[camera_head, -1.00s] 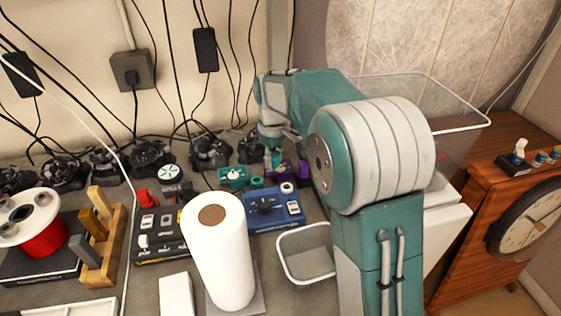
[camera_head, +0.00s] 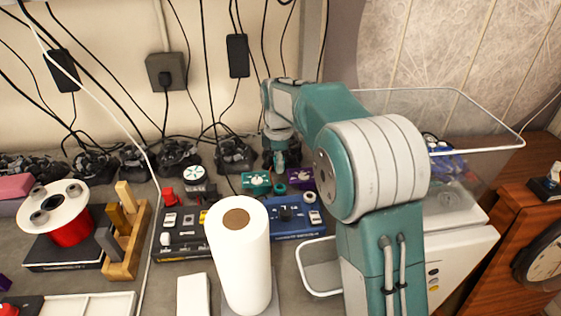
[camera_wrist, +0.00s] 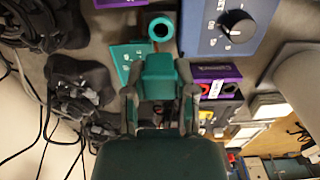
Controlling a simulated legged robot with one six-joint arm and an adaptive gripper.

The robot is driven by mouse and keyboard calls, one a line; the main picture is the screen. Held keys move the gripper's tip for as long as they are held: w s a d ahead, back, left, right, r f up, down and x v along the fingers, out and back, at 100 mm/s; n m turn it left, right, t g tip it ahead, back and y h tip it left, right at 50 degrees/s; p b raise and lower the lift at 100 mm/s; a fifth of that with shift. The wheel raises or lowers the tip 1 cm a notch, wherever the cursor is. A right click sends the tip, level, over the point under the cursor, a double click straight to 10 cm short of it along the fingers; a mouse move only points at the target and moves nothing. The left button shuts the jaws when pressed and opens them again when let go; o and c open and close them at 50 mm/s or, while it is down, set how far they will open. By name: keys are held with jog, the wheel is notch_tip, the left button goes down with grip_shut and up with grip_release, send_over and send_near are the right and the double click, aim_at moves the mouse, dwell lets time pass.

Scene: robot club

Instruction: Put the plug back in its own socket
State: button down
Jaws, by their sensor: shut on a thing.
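In the wrist view my gripper (camera_wrist: 160,110) is shut on a teal, block-like thing (camera_wrist: 160,76), which looks like the plug. Its far end and any cable on it are hidden. A teal box (camera_wrist: 127,58) lies just beyond it to the left, and a teal ring (camera_wrist: 161,28) lies above it. In the head view my gripper (camera_head: 280,160) is low over the back of the bench, behind the teal box (camera_head: 257,182) and the purple box (camera_head: 300,178). The held thing cannot be made out there. I cannot tell which opening is the plug's own socket.
A blue box (camera_head: 290,214) with a dark knob stands in front of the teal box. A white paper roll (camera_head: 241,262) stands upright nearer. A clear bin (camera_head: 322,268) stands beside it. Several black tangled shapes (camera_head: 178,158) and hanging cables line the wall.

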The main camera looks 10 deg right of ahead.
aim_at(279, 189)
jog(key=shift+f, duration=2.45)
jog(key=shift+d+f, duration=0.1)
jog(key=shift+f, duration=0.7)
dwell(1.2)
jog(key=shift+c, duration=1.8)
grip_release()
